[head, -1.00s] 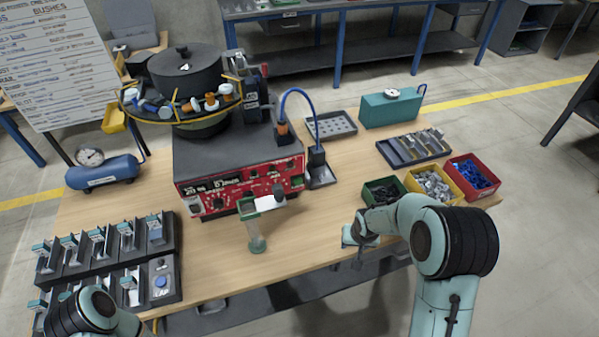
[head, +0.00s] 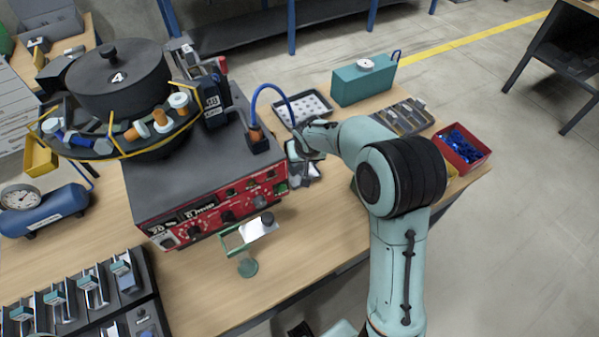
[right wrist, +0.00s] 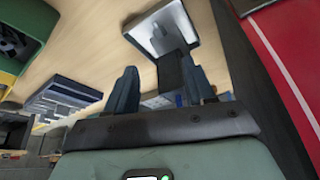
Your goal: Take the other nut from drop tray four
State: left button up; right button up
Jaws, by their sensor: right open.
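A small grey drop tray (right wrist: 189,18) with a pale inside and a dark block at its near side shows in the right wrist view, ahead of my right gripper (right wrist: 159,68). The fingers are apart, with nothing visibly held between them. In the head view my right gripper (head: 303,143) is over the spot beside the feeder's front right corner and covers most of the tray there. I cannot make out a nut in the tray. The bowl feeder (head: 117,78), marked 4, stands at the left. My left gripper is not in view.
The feeder's red panel (head: 215,208) is close beside my right gripper. A grey tray with pale round spots (head: 312,106) lies behind it, with a teal box (head: 364,82) further right. A red bin (head: 468,158) holds blue parts. The front table strip is mostly clear.

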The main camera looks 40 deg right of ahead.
send_near(303, 172)
notch_tip(303, 172, down, 2)
jog(key=shift+w+d+f, duration=0.1)
jog(key=x, duration=0.6)
jog(key=shift+w+f, duration=0.15)
jog(key=shift+w, duration=0.15)
grip_shut()
